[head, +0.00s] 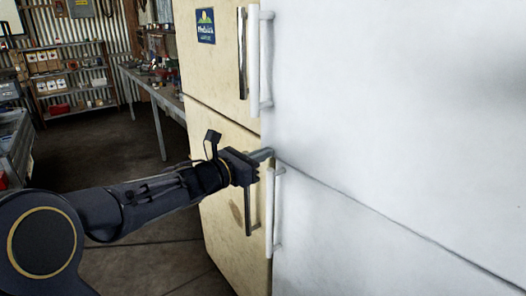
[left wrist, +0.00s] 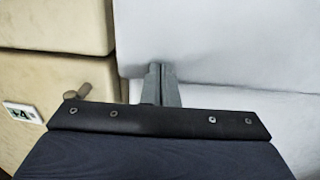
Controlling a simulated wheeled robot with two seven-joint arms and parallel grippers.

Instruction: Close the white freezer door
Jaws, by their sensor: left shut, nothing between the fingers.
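The white freezer (head: 400,90) fills the right of the head view, with an upper and a lower door split by a slanting seam. A white handle (head: 254,60) is on the upper door's left edge and another white handle (head: 275,210) on the lower door (head: 340,240). My left gripper (head: 266,154) is shut and empty, its fingertips at the seam between the handles. In the left wrist view the closed fingers (left wrist: 161,70) overlap the lower edge of the upper door (left wrist: 225,35); contact cannot be told. How far any door stands open is unclear. My right gripper is not in view.
A cream fridge (head: 208,80) with dark metal handles stands just left of the freezer and also shows in the left wrist view (left wrist: 55,70). Behind are a workbench (head: 150,90) and a shelf of small goods (head: 70,75). Floor (head: 110,150) is clear between them.

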